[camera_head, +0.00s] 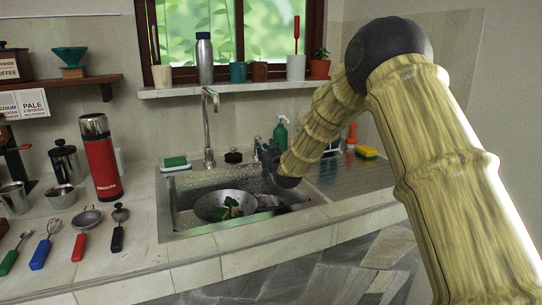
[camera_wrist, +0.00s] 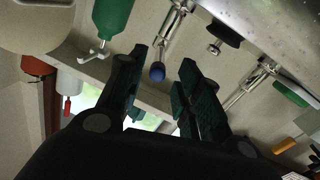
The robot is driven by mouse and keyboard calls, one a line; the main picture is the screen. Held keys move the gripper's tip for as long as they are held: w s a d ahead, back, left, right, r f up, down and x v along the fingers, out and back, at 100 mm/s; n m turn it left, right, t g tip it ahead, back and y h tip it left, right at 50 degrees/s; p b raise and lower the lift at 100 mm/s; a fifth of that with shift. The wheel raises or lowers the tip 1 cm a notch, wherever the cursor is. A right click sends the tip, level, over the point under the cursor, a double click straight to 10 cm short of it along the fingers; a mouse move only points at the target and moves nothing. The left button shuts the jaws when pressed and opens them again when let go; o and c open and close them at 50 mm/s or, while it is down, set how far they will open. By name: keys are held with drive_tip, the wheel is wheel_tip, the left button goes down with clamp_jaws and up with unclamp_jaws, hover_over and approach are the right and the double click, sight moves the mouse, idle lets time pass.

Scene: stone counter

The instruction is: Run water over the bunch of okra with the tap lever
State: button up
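The bunch of okra (camera_head: 232,204) lies in a metal bowl (camera_head: 212,208) inside the sink. The chrome tap (camera_head: 207,125) rises behind the sink; it also shows in the wrist view (camera_wrist: 247,88). A chrome lever with a blue tip (camera_wrist: 157,72) shows in the wrist view, its tip appearing between my fingers. My gripper (camera_wrist: 162,85) is open, its two dark fingers apart with nothing held. I cannot tell how far the lever is beyond the fingertips. In the head view my gripper (camera_head: 265,160) is at the sink's back right, partly hidden by my arm. No water stream is clear.
A green sponge (camera_head: 175,162) lies left of the tap. A red flask (camera_head: 101,158) and several utensils occupy the left counter.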

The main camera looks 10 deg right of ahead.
drive_tip(key=s, duration=0.6)
drive_tip(key=shift+s+d, duration=0.15)
drive_tip(key=shift+s, duration=0.1)
